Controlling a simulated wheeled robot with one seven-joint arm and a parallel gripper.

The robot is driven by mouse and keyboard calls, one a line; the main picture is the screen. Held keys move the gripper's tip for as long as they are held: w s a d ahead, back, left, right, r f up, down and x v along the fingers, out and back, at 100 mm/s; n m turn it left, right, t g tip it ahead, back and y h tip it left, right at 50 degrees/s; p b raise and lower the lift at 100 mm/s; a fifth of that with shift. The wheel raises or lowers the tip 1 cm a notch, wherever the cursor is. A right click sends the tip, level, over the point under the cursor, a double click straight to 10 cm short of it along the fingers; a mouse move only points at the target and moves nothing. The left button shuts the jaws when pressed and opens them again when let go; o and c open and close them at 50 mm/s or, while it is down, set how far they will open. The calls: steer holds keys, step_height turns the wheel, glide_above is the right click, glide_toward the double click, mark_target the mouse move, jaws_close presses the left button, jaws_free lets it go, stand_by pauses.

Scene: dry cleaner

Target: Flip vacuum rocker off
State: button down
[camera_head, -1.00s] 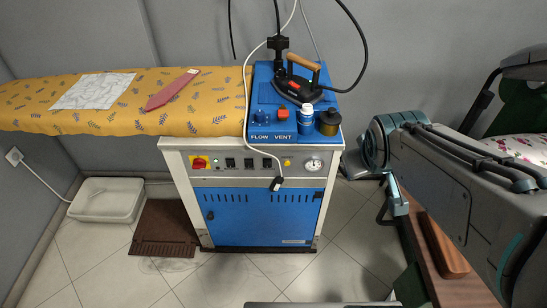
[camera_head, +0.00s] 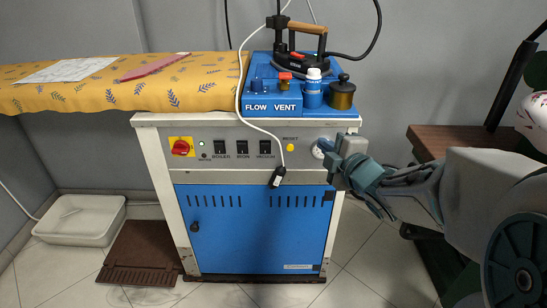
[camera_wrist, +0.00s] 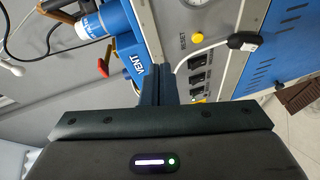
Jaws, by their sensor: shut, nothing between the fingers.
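The vacuum rocker (camera_head: 266,147) is a small black switch on the grey control panel (camera_head: 205,165), right of the matching iron rocker (camera_head: 243,147) and boiler rocker (camera_head: 219,147). Its on or off position is too small to tell. In the wrist view the vacuum rocker (camera_wrist: 199,60) lies right of the fingers, nearest the yellow reset button (camera_wrist: 197,37). My gripper (camera_head: 320,146) is shut and empty, in front of the panel's right end, right of the reset button (camera_head: 290,148). In the wrist view my gripper (camera_wrist: 158,72) appears apart from the rocker.
A white cable (camera_head: 241,95) hangs across the panel, its black plug (camera_head: 277,177) just below the vacuum rocker. A wooden table (camera_head: 455,140) stands at right.

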steer(key=s+a+f+n+g+y+b, duration=0.1)
steer(key=s+a+f+n+y+b, duration=0.1)
steer(key=a+f+n+y+b, duration=0.3)
step_height(320, 180, down, 5)
steer(key=n+y+b, duration=0.2)
steer(key=b, duration=0.2)
steer(key=shift+s+a+r+n+g, duration=0.15)
steer(key=shift+n+g, duration=0.25)
steer(key=shift+a, duration=0.1)
